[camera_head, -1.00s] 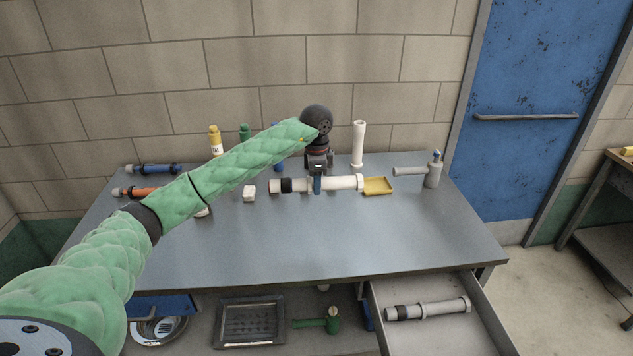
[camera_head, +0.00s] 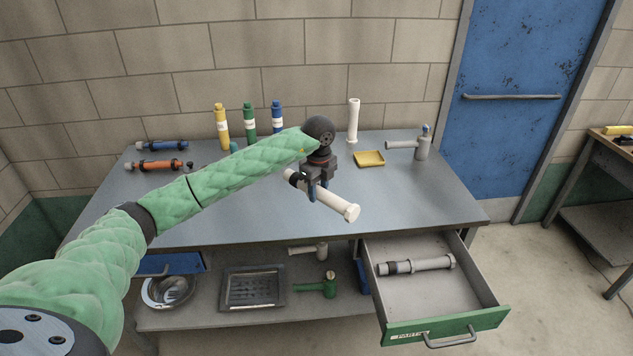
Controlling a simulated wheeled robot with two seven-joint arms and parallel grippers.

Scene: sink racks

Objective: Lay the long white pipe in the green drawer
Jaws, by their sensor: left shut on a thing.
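My left gripper (camera_head: 316,188) is shut on the long white pipe (camera_head: 338,204), which has a dark band near its left end and a flared collar at its right end. It is held slanting, its right end lower and nearer to me, over the grey workbench. The gripper hides part of the pipe. The green drawer (camera_head: 399,337) is pulled open below the bench's right side, to the right of and below the pipe. A grey-white pipe with a dark band (camera_head: 430,263) lies in it. My right gripper is not in view.
On the bench (camera_head: 236,227) stand yellow, green and blue bottles (camera_head: 249,120), an upright white pipe (camera_head: 353,121), a yellow tray (camera_head: 369,159) and a grey bottle-like fitting (camera_head: 422,147). A green-headed mallet (camera_head: 328,285) is on the lower shelf. The drawer's front part is free.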

